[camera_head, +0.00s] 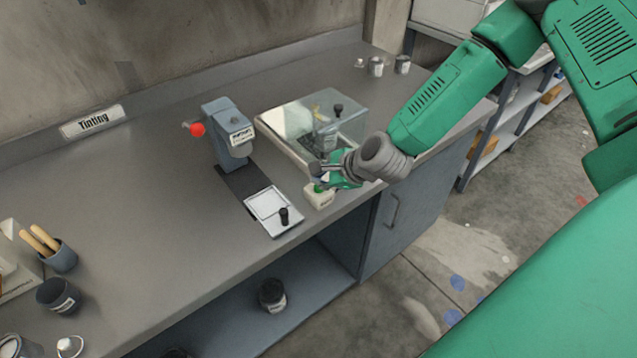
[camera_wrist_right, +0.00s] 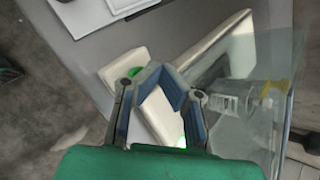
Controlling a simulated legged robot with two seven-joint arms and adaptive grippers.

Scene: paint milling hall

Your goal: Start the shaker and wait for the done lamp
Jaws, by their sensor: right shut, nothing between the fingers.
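The shaker (camera_head: 266,125), a pale cream tray-like base under a clear lid with a black knob, stands on the grey bench. A can-like item with a yellow part shows through the lid in the right wrist view. A small cream box (camera_head: 319,197) with a green button stands at the shaker's front corner. My right gripper (camera_head: 316,178) is shut and empty, just above and beside this box. In the right wrist view its fingers (camera_wrist_right: 160,73) overlap the cream base, and a bright green spot shows beneath them. Whether they touch anything is unclear. My left gripper is out of view.
A grey press-like machine (camera_head: 228,135) with a red knob stands left of the shaker, with a white plate (camera_head: 268,205) before it. Small cans (camera_head: 376,66) stand at the back. A brush cup (camera_head: 58,255) and dark pot (camera_head: 58,295) stand at left. The middle-left bench is clear.

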